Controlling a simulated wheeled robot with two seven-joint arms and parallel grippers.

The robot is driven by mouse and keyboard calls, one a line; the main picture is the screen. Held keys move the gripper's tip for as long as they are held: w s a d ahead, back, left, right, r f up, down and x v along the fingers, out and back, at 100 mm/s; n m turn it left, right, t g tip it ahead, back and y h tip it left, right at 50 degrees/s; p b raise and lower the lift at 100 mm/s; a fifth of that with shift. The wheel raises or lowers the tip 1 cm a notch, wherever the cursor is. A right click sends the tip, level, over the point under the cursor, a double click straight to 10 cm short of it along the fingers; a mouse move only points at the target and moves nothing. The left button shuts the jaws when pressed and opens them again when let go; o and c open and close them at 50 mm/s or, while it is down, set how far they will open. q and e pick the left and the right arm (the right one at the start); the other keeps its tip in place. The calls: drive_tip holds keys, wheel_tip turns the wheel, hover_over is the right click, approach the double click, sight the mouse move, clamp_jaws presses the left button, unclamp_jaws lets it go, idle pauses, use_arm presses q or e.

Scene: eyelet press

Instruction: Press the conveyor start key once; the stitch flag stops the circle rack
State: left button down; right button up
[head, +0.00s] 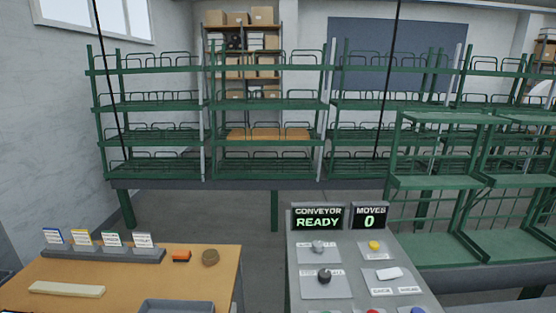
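A grey control panel (346,270) stands at the lower middle. Its dark displays read CONVEYOR READY (317,218) and MOVES 0 (370,217). Below them are a grey knob (318,246), a black knob (324,276), a yellow button (374,245) and a white rocker-like switch (389,273). The tops of a red button (373,311) and a blue button (417,310) show at the bottom edge, with a sliver of green to their left. The key labels are too small to read, so I cannot tell which is the start key. I cannot identify the stitch flag. Neither gripper is in view.
Green racks (265,105) with several tiers line the back; one tier holds an orange-brown board (268,134). The wooden table (217,279) at left holds a card holder (104,255), an orange block (180,256), a brown roll (210,257), a pale bar (66,289) and a grey tray (176,306).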

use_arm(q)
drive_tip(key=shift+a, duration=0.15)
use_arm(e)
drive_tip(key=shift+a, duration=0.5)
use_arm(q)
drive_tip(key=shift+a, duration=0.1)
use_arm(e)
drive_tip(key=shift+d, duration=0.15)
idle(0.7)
